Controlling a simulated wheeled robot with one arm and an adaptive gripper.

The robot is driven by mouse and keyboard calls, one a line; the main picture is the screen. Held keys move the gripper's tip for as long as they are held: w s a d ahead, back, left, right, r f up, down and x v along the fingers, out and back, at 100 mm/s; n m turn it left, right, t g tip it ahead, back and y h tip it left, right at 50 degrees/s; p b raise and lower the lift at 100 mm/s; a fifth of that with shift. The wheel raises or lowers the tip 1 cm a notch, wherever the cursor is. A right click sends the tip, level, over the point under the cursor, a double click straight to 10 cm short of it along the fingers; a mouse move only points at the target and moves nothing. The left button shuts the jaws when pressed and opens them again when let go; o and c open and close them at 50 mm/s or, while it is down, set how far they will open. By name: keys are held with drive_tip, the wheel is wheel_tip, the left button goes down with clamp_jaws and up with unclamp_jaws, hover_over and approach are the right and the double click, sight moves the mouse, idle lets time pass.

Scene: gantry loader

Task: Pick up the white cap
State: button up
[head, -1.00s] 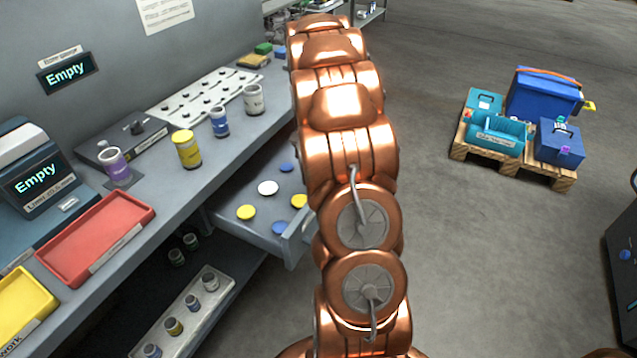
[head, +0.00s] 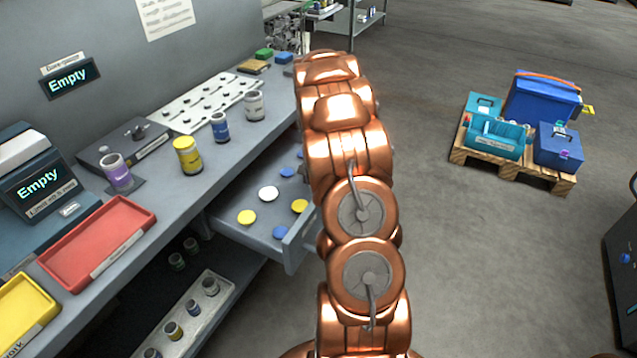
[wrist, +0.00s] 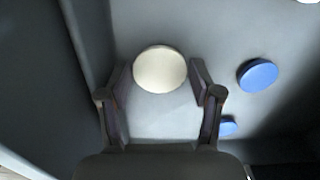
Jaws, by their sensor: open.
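In the wrist view a round white cap (wrist: 160,69) lies flat on the grey drawer floor. My gripper (wrist: 157,82) is open, with one finger on each side of the cap's near part. I cannot tell how far above the floor the fingertips are. The head view shows a white cap (head: 268,193) in the pulled-out drawer (head: 252,233); I cannot tell whether it is the same one. My gripper is hidden behind my arm in that view.
In the wrist view a blue cap (wrist: 257,75) lies right of the gripper, and another blue piece (wrist: 229,127) shows beside the right finger. A drawer wall (wrist: 88,45) runs close on the left. Yellow caps (head: 246,217) also lie in the drawer.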

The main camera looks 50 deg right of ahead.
drive_tip(key=shift+f, duration=0.2)
drive_tip(key=c, duration=0.5)
drive_tip(key=shift+o, duration=0.2)
drive_tip(key=shift+r, duration=0.15)
wheel_tip(320, 180, up, 10)
drive_tip(key=b, duration=0.1)
idle(0.4)
drive_tip(key=shift+r+p, duration=0.45)
drive_tip(key=shift+r, duration=1.65)
